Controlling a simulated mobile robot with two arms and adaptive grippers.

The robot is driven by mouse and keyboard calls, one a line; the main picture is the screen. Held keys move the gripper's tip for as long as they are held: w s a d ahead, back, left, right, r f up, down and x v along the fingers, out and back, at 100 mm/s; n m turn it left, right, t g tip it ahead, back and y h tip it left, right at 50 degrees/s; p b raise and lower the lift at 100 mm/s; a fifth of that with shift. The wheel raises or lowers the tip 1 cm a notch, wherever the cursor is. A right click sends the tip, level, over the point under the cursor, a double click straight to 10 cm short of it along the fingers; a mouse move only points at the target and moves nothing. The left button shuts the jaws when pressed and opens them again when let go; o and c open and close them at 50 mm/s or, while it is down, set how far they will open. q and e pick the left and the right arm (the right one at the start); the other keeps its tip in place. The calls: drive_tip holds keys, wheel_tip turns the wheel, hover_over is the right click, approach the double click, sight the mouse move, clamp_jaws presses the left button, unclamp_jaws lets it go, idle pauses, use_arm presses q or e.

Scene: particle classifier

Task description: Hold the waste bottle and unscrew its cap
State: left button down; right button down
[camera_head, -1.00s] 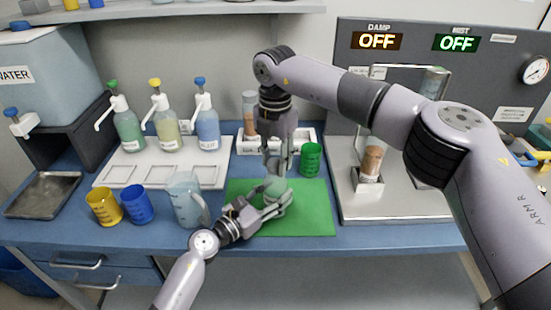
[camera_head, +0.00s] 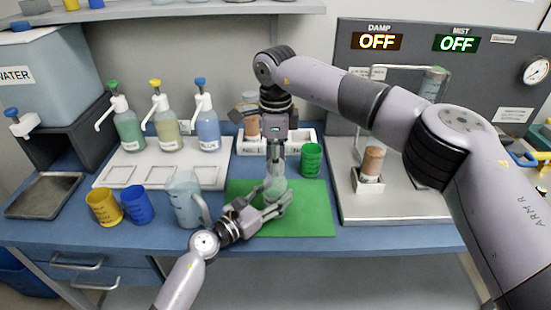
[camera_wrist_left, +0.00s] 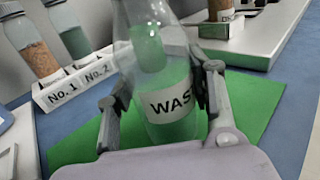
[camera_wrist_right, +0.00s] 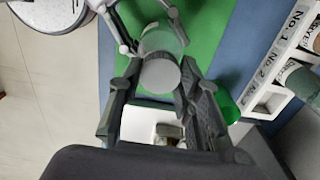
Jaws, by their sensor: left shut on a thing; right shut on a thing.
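The clear waste bottle (camera_head: 275,187) stands upright over the green mat (camera_head: 310,210) and holds pale green content. Its label, partly readable as "WAS", faces the left wrist view (camera_wrist_left: 172,103). My left gripper (camera_head: 272,205) is shut around the bottle's body from the front left, one finger on each side. My right gripper (camera_head: 275,168) points straight down over the bottle's top. In the right wrist view, the round pale grey cap (camera_wrist_right: 160,76) sits between its fingers, in line with the bottle. The threads are hidden, so I cannot tell how loose the cap is.
A clear jug (camera_head: 186,200) stands just left of my left gripper, beside blue (camera_head: 138,205) and yellow (camera_head: 103,207) cups. A green cup (camera_head: 311,160) is close behind right. A rack (camera_head: 295,140) of labelled bottles is behind. The mat's right part is clear.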

drive_tip(key=n, duration=1.8)
drive_tip(key=shift+r, duration=0.3)
drive_tip(key=shift+r, duration=0.85)
